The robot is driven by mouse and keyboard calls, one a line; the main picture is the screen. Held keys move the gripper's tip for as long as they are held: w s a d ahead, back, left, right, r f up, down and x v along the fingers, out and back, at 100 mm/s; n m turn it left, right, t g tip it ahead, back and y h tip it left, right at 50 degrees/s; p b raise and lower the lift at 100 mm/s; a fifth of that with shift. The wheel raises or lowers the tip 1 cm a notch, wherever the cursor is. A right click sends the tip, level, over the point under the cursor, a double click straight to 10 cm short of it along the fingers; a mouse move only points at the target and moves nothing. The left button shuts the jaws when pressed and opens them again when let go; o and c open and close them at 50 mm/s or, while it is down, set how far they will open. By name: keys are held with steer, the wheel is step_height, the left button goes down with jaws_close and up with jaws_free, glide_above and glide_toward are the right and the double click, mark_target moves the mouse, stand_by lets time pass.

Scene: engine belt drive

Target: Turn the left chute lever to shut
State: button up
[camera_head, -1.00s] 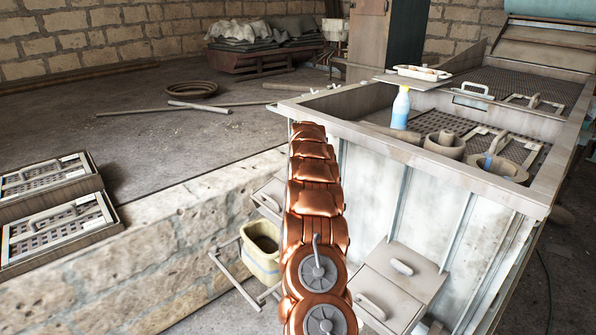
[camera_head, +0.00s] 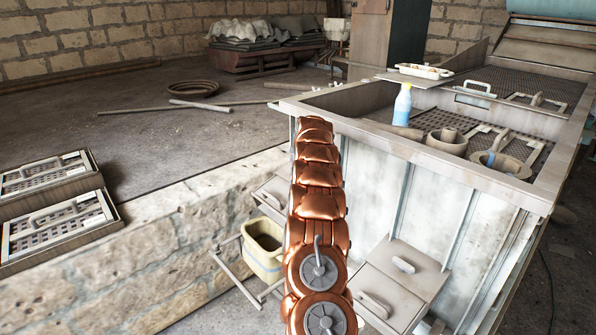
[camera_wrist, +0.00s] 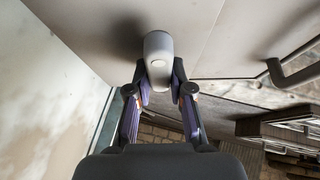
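In the wrist view a pale grey rounded lever (camera_wrist: 158,52) stands out from a flat grey panel (camera_wrist: 95,22). My gripper (camera_wrist: 160,78) has its two fingers closed in on either side of this lever, seemingly touching both sides. I take it for the left chute lever; the view alone does not prove which one it is. In the head view my copper-coloured arm hides the gripper and the lever. Part of a grey chute box (camera_head: 270,190) shows left of my arm. Another chute box (camera_head: 420,268) with pale handles (camera_head: 403,265) is to its right.
A yellowish bucket (camera_head: 263,262) stands below, left of my arm. A stone ledge (camera_head: 150,240) runs along the left. A bar handle (camera_wrist: 292,75) is right of the gripper.

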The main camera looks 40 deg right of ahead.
steer(key=o, duration=0.4)
steer(key=shift+o, duration=0.2)
steer(key=v, duration=1.2)
stand_by(0.5)
